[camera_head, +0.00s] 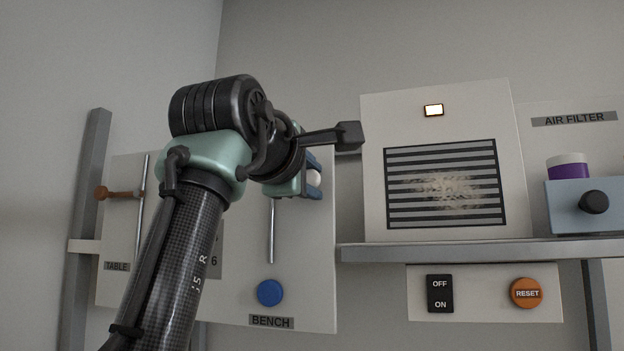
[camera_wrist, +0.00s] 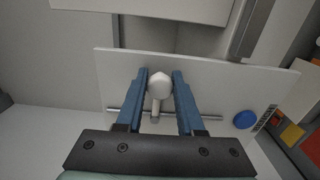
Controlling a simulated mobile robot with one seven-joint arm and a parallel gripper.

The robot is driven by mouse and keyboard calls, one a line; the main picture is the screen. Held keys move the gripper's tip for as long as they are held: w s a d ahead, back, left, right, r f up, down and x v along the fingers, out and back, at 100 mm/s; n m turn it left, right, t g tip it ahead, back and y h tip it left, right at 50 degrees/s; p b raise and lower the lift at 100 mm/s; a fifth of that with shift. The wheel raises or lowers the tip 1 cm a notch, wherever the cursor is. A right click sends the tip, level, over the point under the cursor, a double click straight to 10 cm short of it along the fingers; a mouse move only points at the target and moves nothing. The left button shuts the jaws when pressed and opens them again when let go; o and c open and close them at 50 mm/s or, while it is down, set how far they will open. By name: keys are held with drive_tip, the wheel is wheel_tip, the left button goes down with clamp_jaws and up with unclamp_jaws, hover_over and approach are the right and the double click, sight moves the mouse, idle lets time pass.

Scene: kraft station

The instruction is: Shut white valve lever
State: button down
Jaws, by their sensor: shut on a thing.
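The white valve lever (camera_wrist: 159,88) sits between the two blue fingers of my gripper (camera_wrist: 162,74) in the wrist view. Its rounded end faces the camera and a short stem runs back toward the thin metal pipe (camera_wrist: 205,117). My gripper is shut on the lever. In the head view my gripper (camera_head: 314,176) is at the upper right part of the valve panel, and only a bit of the white lever (camera_head: 315,178) shows between the fingers. My arm hides most of it. The vertical pipe (camera_head: 271,232) shows below it.
The panel (camera_head: 317,260) also bears a blue knob (camera_head: 270,293) above a BENCH label and a brown lever (camera_head: 118,193) on the left pipe. To the right are a slatted filter panel (camera_head: 512,130), a shelf, a switch (camera_head: 440,293) and an orange RESET button (camera_head: 526,293).

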drive_tip(key=shift+a+r, duration=0.1)
drive_tip(key=c, duration=0.5)
unclamp_jaws()
drive_tip(key=shift+w+a, duration=0.1)
drive_tip(key=shift+a, duration=0.05)
drive_tip(key=shift+c, duration=0.2)
drive_tip(key=shift+s+b, duration=0.4)
drive_tip(key=shift+s, duration=0.05)
drive_tip(key=b+v, duration=0.5)
drive_tip(key=v, duration=0.7)
drive_tip(key=shift+b, duration=0.35)
drive_tip(key=shift+a, duration=0.1)
